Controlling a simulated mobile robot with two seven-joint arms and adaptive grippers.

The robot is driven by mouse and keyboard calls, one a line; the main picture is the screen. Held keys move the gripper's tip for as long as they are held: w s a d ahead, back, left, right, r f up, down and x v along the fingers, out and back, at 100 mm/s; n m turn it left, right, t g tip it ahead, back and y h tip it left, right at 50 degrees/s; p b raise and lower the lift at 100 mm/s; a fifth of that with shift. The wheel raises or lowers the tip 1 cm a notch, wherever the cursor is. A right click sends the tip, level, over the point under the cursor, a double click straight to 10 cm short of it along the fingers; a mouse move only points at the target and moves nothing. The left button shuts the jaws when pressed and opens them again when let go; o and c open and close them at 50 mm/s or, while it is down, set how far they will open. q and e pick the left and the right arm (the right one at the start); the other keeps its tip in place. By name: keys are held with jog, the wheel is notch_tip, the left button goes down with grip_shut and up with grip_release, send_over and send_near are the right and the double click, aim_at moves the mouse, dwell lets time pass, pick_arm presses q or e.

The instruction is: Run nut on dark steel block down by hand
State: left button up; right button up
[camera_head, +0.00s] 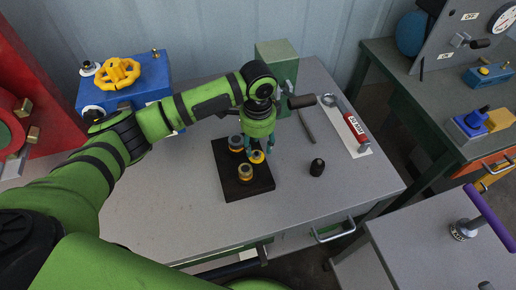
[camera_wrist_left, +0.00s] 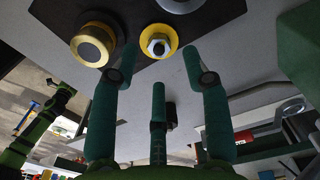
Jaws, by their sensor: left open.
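The dark steel block (camera_head: 229,180) lies flat on the grey workbench and carries several round brass-and-dark fittings. A silver hex nut (camera_wrist_left: 158,44) sits on a yellow round piece, which shows in the head view (camera_head: 257,157) near the block's right edge. My left gripper (camera_head: 259,146) is just above this piece, pointing down. In the left wrist view its green fingers (camera_wrist_left: 159,65) are spread, with the nut beyond the gap between the tips and nothing held. Whether a tip touches the nut, I cannot tell. My right gripper is not in view.
A small black cylinder (camera_head: 317,167) stands right of the block. A red-labelled tool (camera_head: 355,130) lies on a white strip farther right. A blue box with a yellow handwheel (camera_head: 117,74) and a green block (camera_head: 276,56) stand behind. The bench front is clear.

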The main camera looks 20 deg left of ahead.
aim_at(258, 154)
pick_arm(q)
notch_tip(258, 154, down, 3)
jog(key=shift+f, duration=0.2)
grip_shut()
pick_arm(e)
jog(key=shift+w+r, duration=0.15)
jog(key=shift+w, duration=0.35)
pick_arm(q)
jog(key=shift+r, duration=0.1)
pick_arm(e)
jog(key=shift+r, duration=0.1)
